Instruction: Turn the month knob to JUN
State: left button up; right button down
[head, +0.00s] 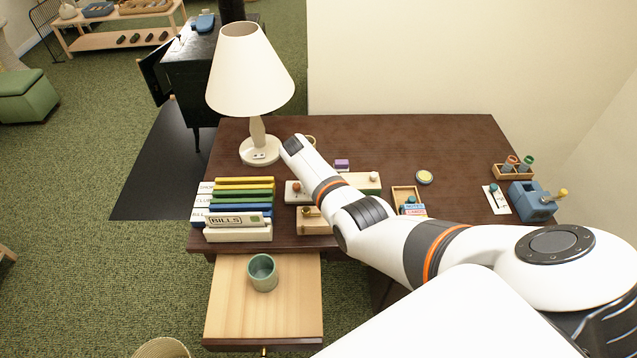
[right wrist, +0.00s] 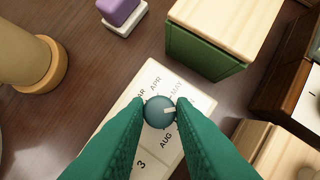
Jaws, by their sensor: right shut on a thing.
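In the right wrist view, the month knob (right wrist: 159,112) is a round teal knob with a pale pointer mark, set on a cream dial plate (right wrist: 196,99). My right gripper (right wrist: 159,113) is shut on the knob, with a green finger on each side. The mark points right, just below the MAY label. APR and part of another label show above left, and AUG shows below. The right finger covers the part of the dial between MAY and AUG, so no JUN label shows. In the head view my right arm hides the knob and fingers. My left gripper is not in view.
A green box with a pale wooden top (right wrist: 215,38) and a purple block (right wrist: 121,10) stand near the dial. On the desk (head: 445,140) are a lamp (head: 250,75), binders (head: 243,195) and a blue sharpener-like device (head: 532,203). A cup (head: 262,272) stands in the open drawer (head: 225,310).

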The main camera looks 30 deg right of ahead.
jog(key=c, duration=1.2)
grip_release()
jog(key=shift+c, duration=0.2)
jog(key=shift+r, duration=0.1)
jog(key=shift+a+r, duration=0.1)
jog(key=shift+r, duration=0.15)
jog(key=p+v, duration=0.1)
jog(key=v, duration=1)
jog(key=shift+r, duration=0.15)
